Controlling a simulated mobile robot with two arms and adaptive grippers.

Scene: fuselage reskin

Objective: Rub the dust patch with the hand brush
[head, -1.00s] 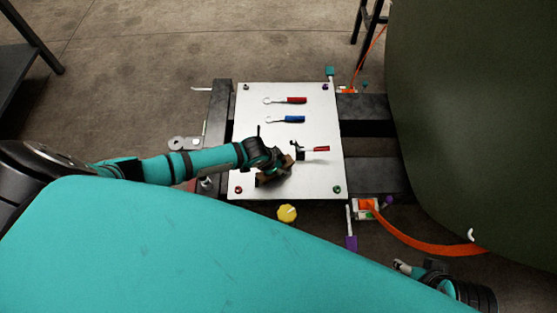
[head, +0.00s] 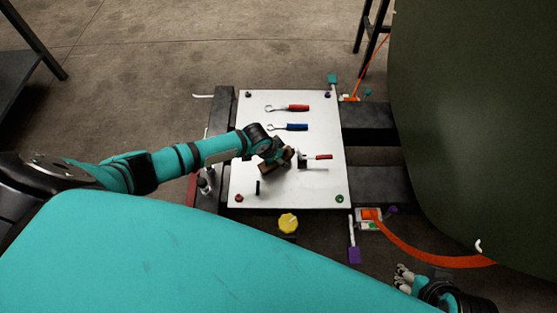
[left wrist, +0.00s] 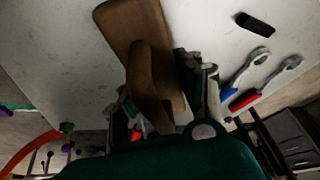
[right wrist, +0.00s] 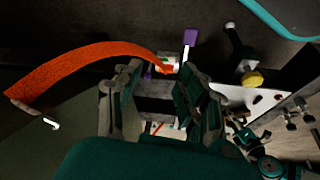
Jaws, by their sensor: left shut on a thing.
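The brown hand brush (head: 277,170) is in my left gripper (head: 281,159), over the lower middle of the white panel (head: 245,110). In the left wrist view the brush (left wrist: 135,30) lies slanted between the two fingers, which are shut on it. The brush looks close to the panel, but I cannot tell whether it touches. I cannot make out a clear dust patch; the panel shows only faint specks in the left wrist view. My right gripper (head: 405,274) is low at the right, away from the panel, and its fingers stand apart and empty in the right wrist view (right wrist: 155,95).
A red-handled tool (head: 292,108) and a blue-handled tool (head: 290,127) lie on the upper panel. Another red-handled tool (head: 320,157) is right of the brush. A small black piece (head: 257,187), a yellow knob (head: 288,223) and an orange strap (head: 420,258) are nearby.

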